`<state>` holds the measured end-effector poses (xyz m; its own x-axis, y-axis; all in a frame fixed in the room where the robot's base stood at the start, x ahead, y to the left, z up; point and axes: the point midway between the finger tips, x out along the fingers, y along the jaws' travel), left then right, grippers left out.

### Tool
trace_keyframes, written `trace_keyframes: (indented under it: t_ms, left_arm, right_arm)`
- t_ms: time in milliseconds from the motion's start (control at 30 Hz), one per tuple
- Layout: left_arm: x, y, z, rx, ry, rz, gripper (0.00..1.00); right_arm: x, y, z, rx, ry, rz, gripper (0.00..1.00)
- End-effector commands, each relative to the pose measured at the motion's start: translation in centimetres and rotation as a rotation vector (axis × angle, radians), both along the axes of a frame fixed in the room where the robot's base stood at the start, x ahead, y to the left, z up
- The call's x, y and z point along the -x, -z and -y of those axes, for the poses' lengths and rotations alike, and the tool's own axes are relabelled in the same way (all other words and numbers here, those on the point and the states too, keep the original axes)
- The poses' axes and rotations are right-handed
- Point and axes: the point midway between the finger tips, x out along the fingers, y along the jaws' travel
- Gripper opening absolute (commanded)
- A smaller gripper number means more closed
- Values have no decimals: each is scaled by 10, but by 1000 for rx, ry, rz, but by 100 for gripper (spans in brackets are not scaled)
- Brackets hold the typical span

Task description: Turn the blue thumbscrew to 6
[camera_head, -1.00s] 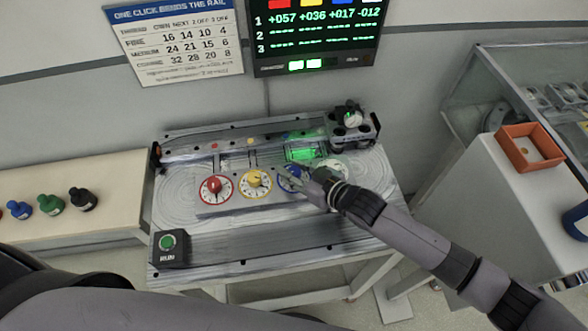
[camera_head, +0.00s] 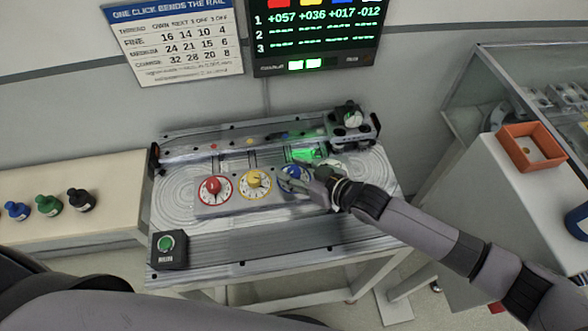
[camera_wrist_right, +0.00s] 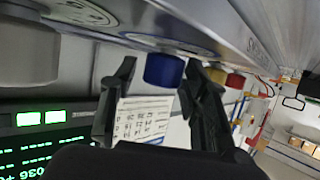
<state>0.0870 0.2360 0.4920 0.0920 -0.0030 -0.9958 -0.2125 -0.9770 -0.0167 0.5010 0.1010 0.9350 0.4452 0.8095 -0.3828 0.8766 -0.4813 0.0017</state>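The blue thumbscrew (camera_head: 292,172) sits on its white dial, third in the row on the rail bench; the dial's reading is too small to tell. My right gripper (camera_head: 309,179) is just to its right in the head view, covering part of the dial. In the right wrist view, the blue thumbscrew (camera_wrist_right: 164,70) shows between the two spread fingertips of the right gripper (camera_wrist_right: 160,72), with a gap at its left and the other finger close at its right. Whether a finger touches it cannot be told. My left gripper is out of view.
The red thumbscrew (camera_head: 213,186) and yellow thumbscrew (camera_head: 256,180) stand left of the blue one. My right forearm partly covers the fourth dial (camera_head: 331,167). A green button box (camera_head: 168,248) is at the front left. The scoreboard (camera_head: 317,35) hangs behind.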

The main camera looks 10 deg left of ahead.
Motion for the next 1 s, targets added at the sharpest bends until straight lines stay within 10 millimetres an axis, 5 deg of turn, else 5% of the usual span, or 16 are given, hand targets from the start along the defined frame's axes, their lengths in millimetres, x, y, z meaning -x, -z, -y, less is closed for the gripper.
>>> trace_keyframes:
  t_ms: [467, 1000]
  left_arm:
    - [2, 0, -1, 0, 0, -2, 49]
    - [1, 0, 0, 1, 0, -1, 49]
  right_arm:
    - [4, -3, 8, 0, 1, -2, 49]
    - [48, -40, 88, 2, 1, -1, 49]
